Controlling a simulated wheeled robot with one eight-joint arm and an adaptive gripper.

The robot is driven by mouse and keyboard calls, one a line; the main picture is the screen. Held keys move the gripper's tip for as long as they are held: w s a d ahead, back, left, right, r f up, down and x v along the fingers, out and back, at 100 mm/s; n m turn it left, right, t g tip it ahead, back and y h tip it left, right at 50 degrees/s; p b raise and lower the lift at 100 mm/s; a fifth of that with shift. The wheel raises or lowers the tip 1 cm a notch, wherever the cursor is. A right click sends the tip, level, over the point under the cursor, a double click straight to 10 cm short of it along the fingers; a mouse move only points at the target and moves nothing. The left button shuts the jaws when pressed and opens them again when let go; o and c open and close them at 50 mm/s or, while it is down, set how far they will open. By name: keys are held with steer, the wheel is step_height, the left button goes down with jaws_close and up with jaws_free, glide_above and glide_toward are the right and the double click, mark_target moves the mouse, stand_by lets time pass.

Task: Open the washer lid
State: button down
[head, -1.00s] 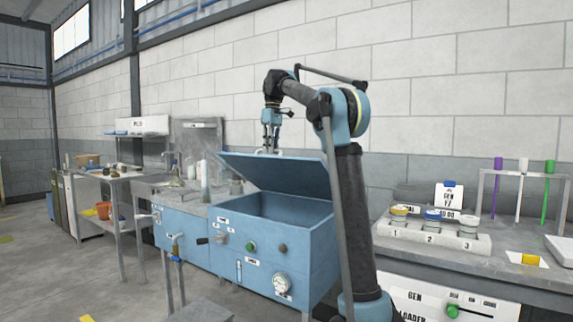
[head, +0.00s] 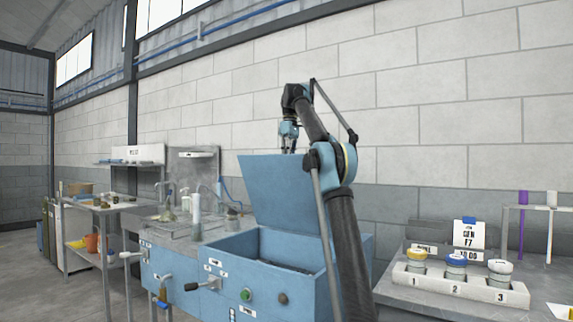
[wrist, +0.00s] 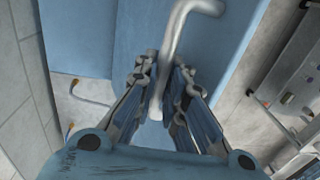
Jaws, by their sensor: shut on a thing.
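The blue washer (head: 262,270) stands at the middle of the head view, its basin uncovered at the top. Its flat blue lid (head: 280,190) is raised steeply, close to upright, hinged at the back. My gripper (head: 289,150) is at the lid's upper edge. In the wrist view my gripper (wrist: 160,100) points at the blue lid (wrist: 115,40), with its fingers closed around a bent grey handle (wrist: 175,40). The handle's upper end bends to the right there. In the head view the handle is hardly visible behind the fingers.
Right of the washer, a bench (head: 450,305) carries a rack (head: 460,283) of several capped jars and a sign. A lever (head: 200,285) sticks out from the washer's front. A sink counter (head: 175,232) with bottles adjoins it on the left. The wall is behind.

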steer(key=shift+s+d+r, duration=0.15)
steer(key=shift+d+r, duration=0.1)
steer(key=shift+d, duration=0.2)
steer(key=c, duration=1.7)
jaws_free()
steer(key=shift+s+d+r, duration=0.1)
steer(key=shift+s+r, duration=0.05)
steer(key=shift+o, duration=0.2)
